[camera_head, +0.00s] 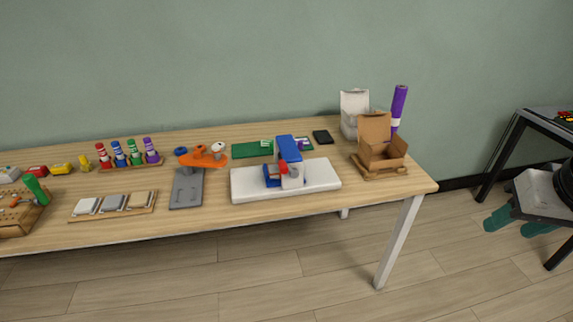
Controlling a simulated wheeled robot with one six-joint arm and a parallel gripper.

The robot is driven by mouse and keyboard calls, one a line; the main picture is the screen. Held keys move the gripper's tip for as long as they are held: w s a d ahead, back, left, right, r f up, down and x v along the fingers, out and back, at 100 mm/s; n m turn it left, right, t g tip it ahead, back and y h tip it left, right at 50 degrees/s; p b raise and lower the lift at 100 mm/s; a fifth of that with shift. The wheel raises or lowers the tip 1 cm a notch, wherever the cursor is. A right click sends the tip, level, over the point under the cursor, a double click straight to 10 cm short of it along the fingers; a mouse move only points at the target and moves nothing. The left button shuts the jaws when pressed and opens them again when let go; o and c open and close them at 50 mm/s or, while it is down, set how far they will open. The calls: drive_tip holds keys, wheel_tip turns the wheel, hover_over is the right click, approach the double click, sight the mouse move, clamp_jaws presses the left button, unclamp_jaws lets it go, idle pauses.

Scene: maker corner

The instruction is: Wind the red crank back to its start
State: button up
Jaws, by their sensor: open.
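The red crank (283,167) is a small red part on the front of a blue and white device (289,149). The device stands upright on a white slab (324,180) near the middle of the table. The crank is too small for me to tell its exact angle. My gripper (506,228) is at the far right, with its two teal fingers spread open and empty. It hangs over the floor beyond the table's right end, well apart from the crank.
On the table (225,218), left of the slab, are a grey stand with an orange arm (203,159) and several coloured bottles. Right are an open cardboard box (382,153) and a purple roll (398,108). A dark side table (520,126) stands behind my gripper. Floor in front is clear.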

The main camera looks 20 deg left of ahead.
drive_tip(key=w+a+f+n+t+y, duration=0.1)
drive_tip(key=w+a+f+t+y, duration=0.1)
drive_tip(key=w+a, duration=0.7)
drive_tip(key=n+t+y, duration=0.3)
drive_tip(key=t+y, duration=0.1)
drive_tip(key=t, duration=0.2)
hover_over(285, 172)
drive_tip(key=s+d, duration=0.1)
drive_tip(key=d, duration=1)
wheel_tip(285, 172, down, 10)
drive_tip(key=s+a+f+t, duration=0.1)
drive_tip(key=a, duration=0.1)
drive_tip(key=s+a+f+t+y, duration=0.1)
drive_tip(key=a+f, duration=0.1)
drive_tip(key=a, duration=0.1)
drive_tip(key=s+a+f+t+y, duration=0.1)
drive_tip(key=s+a+f, duration=0.1)
drive_tip(key=a, duration=0.1)
drive_tip(key=shift+f+n, duration=0.2)
drive_tip(key=shift+n, duration=0.2)
drive_tip(key=shift+w+a, duration=0.15)
drive_tip(key=shift+a, duration=0.05)
drive_tip(key=x, duration=0.7)
drive_tip(key=shift+w+r, duration=0.15)
clamp_jaws()
